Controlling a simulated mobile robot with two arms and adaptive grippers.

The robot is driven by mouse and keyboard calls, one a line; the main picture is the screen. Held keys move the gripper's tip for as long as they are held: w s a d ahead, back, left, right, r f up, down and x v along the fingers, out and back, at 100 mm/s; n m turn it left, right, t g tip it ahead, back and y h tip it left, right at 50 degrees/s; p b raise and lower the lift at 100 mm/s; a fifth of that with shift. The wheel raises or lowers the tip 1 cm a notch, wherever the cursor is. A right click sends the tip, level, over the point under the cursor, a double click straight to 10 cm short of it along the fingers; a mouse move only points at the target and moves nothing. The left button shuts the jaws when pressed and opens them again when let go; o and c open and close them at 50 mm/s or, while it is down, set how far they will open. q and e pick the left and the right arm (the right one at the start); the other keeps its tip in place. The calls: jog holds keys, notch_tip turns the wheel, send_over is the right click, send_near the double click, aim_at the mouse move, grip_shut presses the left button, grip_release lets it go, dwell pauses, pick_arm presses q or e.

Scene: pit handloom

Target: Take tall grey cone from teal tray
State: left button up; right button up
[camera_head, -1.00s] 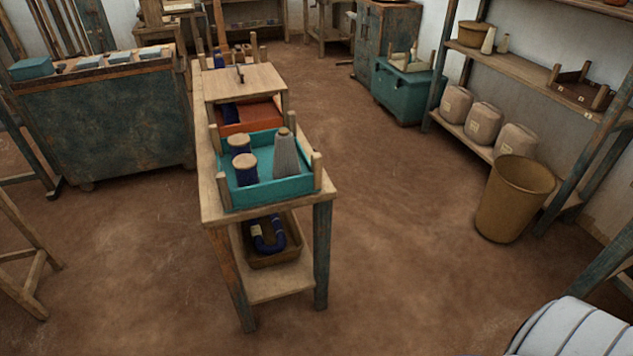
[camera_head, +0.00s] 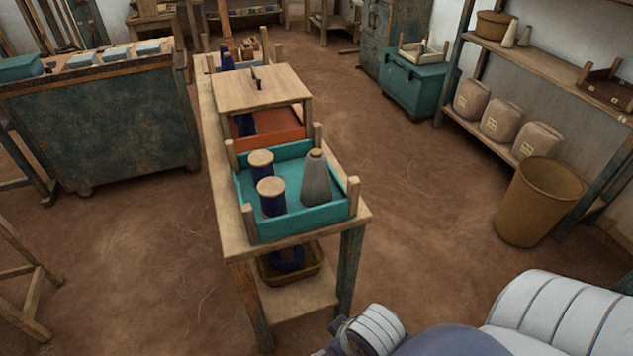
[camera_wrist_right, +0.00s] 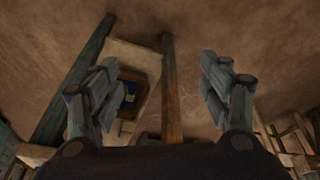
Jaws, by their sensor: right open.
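The tall grey cone (camera_head: 316,180) stands upright in the right part of the teal tray (camera_head: 300,220), its tip tan. Two dark blue spools with wooden tops, a rear one (camera_head: 262,172) and a front one (camera_head: 272,200), stand to its left in the tray. The tray sits on the near end of a narrow wooden table (camera_head: 222,190). In the right wrist view my right gripper (camera_wrist_right: 158,85) is open and empty, with floor and table legs beyond it. In the head view my right arm is at the bottom right, apart from the tray. My left gripper is not in view.
A wooden stand (camera_head: 262,88) and an orange tray (camera_head: 285,135) are behind the teal tray. A brown basket (camera_head: 305,268) is on the lower shelf. A tan bin (camera_head: 538,205) stands at the right. The floor between table and bin is clear.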

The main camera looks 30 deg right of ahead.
notch_tip(320, 180, up, 3)
jog(key=m+t+h, duration=0.5)
jog(key=t, duration=0.9)
send_near(320, 165)
jog(key=w, duration=0.2)
jog(key=shift+y, duration=0.4)
jog(key=x, duration=0.3)
jog(key=d+p+x, duration=0.1)
jog(key=x, duration=0.1)
jog(key=shift+w+r, duration=0.15)
jog(key=shift+r, duration=0.1)
jog(key=shift+w+d+r, duration=0.1)
jog(key=shift+w, duration=0.35)
jog(key=shift+f+p+x, duration=0.2)
jog(key=shift+p+x, duration=0.4)
jog(key=shift+x, duration=1.6)
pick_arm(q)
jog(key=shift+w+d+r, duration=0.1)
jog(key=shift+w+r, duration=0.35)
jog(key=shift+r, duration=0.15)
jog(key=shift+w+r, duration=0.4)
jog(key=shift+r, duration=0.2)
pick_arm(e)
jog(key=shift+c, duration=0.2)
